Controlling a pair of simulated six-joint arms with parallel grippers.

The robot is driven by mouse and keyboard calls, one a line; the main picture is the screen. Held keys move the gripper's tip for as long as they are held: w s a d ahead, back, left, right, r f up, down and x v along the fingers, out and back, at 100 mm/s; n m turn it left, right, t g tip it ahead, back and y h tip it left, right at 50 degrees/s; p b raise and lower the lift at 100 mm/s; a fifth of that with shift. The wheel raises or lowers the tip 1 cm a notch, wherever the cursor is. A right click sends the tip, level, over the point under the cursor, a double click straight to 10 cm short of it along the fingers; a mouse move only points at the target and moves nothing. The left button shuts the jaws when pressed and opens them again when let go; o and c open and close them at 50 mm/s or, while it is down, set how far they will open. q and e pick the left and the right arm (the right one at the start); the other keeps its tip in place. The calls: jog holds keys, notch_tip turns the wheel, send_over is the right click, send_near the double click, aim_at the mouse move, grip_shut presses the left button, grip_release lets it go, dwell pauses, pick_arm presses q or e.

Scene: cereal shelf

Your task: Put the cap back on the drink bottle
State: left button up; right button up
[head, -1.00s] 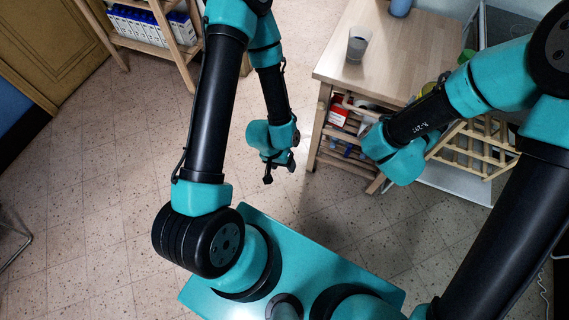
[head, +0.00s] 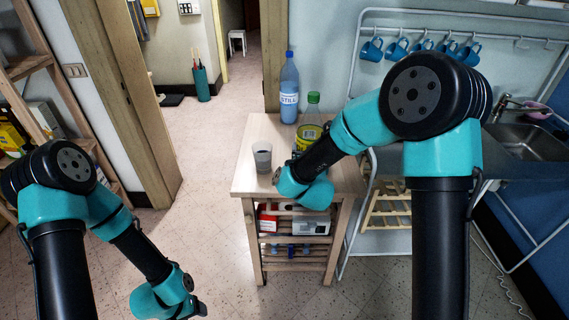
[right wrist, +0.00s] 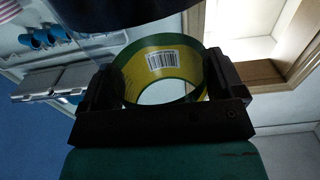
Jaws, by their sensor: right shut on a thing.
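A yellow and green label band (head: 309,131) shows at the wooden stand, partly hidden by my right forearm; a clear body with a green top (head: 313,98) shows just above it. They look like the drink bottle, but I cannot tell whether the green top is a cap seated on it. In the right wrist view my right gripper (right wrist: 163,84) is shut on this see-through bottle around its label, with a barcode (right wrist: 163,62). In the head view its fingers are hidden. My left gripper (head: 193,306) hangs low at the bottom left, over the floor; its fingers do not show clearly.
A grey cup (head: 262,157) stands on the wooden stand (head: 250,180), left of my right wrist. A tall blue water bottle (head: 289,90) stands at its back. Blue mugs (head: 397,49) hang on a rack at the upper right, beside a sink (head: 530,142). Floor left of the stand is clear.

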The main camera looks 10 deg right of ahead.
jog(key=shift+w+r, duration=0.25)
jog(key=shift+w, duration=0.05)
jog(key=w+d+f, duration=0.1)
jog(key=w+d, duration=0.3)
jog(key=w, duration=1)
jog(key=shift+w+f, duration=0.2)
jog(key=shift+w, duration=0.05)
jog(key=shift+w+d+f, duration=0.1)
jog(key=shift+w+f, duration=0.1)
jog(key=shift+f, duration=0.7)
jog(key=shift+w+d+f, duration=0.1)
jog(key=shift+w+f, duration=0.1)
jog(key=shift+f, duration=0.85)
